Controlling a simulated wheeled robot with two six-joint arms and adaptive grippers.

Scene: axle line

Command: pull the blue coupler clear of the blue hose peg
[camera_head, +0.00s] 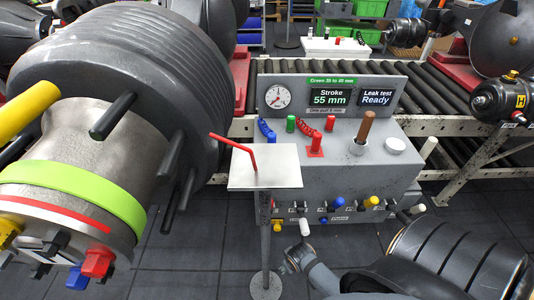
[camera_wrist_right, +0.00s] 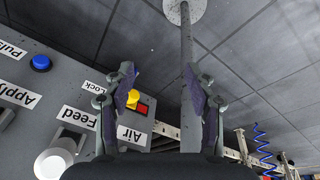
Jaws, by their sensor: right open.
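A blue coiled hose (camera_head: 266,130) stands at the left end of the grey test bench top (camera_head: 350,155) in the head view. Its lower end is partly hidden near the small stand, and I cannot make out the blue coupler apart from its peg. A blue coil (camera_wrist_right: 262,138) also shows at the right of the right wrist view; I cannot tell if it is the same hose. My right gripper (camera_head: 292,258) is low in front of the bench, well apart from the hose. In the right wrist view the right gripper (camera_wrist_right: 160,80) is open and empty. My left gripper is not visible.
A small stand plate (camera_head: 285,175) on a post, with a bent red rod (camera_head: 237,148), stands before the bench. A large axle hub (camera_head: 110,130) fills the left. Panel knobs, including a blue knob (camera_wrist_right: 40,63), face the right gripper. Floor is open beside the post.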

